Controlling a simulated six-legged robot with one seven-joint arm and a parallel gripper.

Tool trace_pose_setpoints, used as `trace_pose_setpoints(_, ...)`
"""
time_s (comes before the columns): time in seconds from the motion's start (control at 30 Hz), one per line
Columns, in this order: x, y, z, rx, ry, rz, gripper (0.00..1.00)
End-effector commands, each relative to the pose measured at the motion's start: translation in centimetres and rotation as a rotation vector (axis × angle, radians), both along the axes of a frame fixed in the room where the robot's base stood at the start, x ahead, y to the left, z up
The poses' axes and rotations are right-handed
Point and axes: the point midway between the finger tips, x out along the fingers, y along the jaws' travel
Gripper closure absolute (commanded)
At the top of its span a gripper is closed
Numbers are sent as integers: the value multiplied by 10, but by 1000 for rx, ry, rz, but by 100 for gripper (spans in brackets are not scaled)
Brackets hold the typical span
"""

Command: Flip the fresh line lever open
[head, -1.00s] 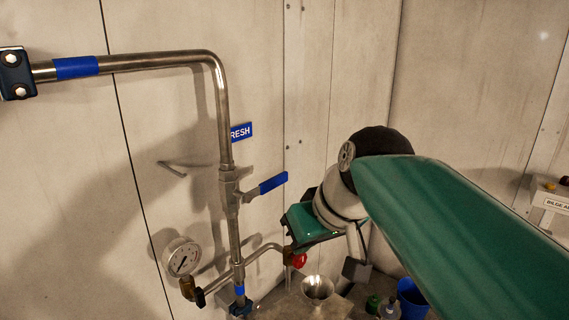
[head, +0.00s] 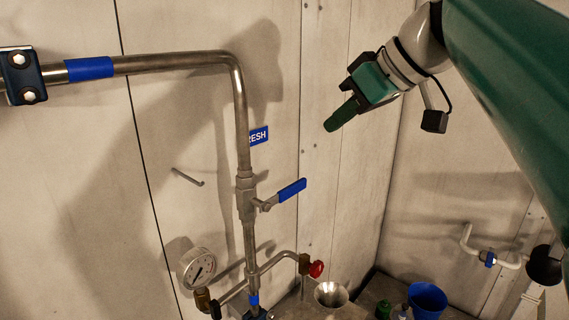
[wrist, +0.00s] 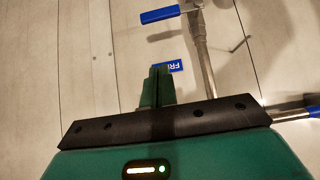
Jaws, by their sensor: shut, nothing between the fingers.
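The fresh line lever has a blue handle (head: 291,189) that sticks out to the right and slightly up from a valve on the vertical steel pipe (head: 243,130). A blue sign (head: 259,136) ending in "RESH" is on the wall just above, partly behind the pipe. My gripper (head: 333,124) is shut and empty, above and to the right of the lever and apart from it. In the wrist view the closed fingers (wrist: 157,72) show near the sign (wrist: 175,66), and the blue handle (wrist: 160,15) is at the top edge.
A pressure gauge (head: 197,267) and a red knob (head: 316,269) are on the lower piping. A metal funnel (head: 331,294) and a blue bucket (head: 427,299) stand below. A small peg (head: 188,177) sticks out of the wall left of the pipe. Space right of the lever is free.

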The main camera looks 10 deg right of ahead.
Motion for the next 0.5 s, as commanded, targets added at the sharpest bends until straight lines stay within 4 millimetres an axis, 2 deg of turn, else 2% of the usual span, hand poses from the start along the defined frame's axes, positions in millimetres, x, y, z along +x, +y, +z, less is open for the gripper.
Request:
trace_pose_setpoints(0.17,8,5,-10,1,2,-2,100)
trace_pose_setpoints(0.5,46,32,-56,1,5,-5,100)
